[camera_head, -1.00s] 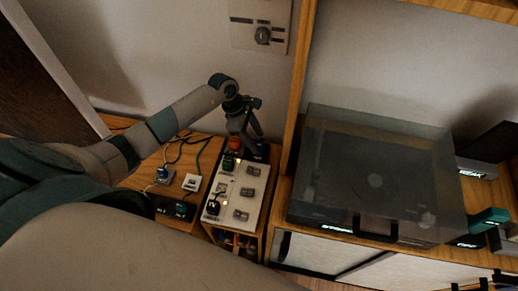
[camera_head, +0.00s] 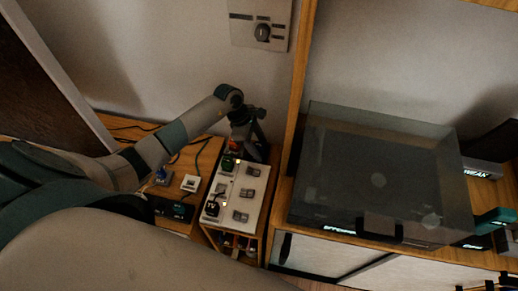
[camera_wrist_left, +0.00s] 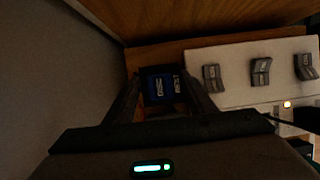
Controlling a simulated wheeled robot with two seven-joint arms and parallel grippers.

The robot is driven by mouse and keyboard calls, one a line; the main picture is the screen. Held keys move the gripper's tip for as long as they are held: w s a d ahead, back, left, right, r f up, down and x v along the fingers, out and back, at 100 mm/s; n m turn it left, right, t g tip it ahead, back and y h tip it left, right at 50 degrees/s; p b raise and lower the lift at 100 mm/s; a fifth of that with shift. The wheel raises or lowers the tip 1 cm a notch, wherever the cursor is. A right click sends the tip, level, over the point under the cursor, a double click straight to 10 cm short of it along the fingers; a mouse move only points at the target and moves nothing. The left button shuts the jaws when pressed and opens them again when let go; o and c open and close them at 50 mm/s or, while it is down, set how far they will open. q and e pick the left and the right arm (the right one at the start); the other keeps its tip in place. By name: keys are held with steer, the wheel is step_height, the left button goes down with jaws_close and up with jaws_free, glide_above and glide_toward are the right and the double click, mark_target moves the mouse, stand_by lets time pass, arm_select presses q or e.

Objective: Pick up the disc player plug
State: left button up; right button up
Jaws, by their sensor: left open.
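A dark blue block (camera_wrist_left: 160,88) with white lettering, seemingly "DISC", sits in the left wrist view, beside the end of a white power strip (camera_wrist_left: 235,95). It looks like the disc player plug. My left gripper (camera_wrist_left: 160,80) is open, with one finger on each side of the block; whether either touches it I cannot tell. In the head view my left gripper (camera_head: 250,137) hangs over the far end of the strip (camera_head: 245,175) and hides most of the block. My right gripper is not in view.
A green plug (camera_head: 228,163), an orange plug (camera_head: 234,146) and a black TV plug (camera_head: 212,208) stand along the strip's left side. A lidded turntable (camera_head: 380,180) stands right, beyond a wooden upright (camera_head: 297,90). The wall is close behind.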

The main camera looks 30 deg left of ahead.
mark_target(259, 145)
arm_select(q)
steer(key=c, duration=1.2)
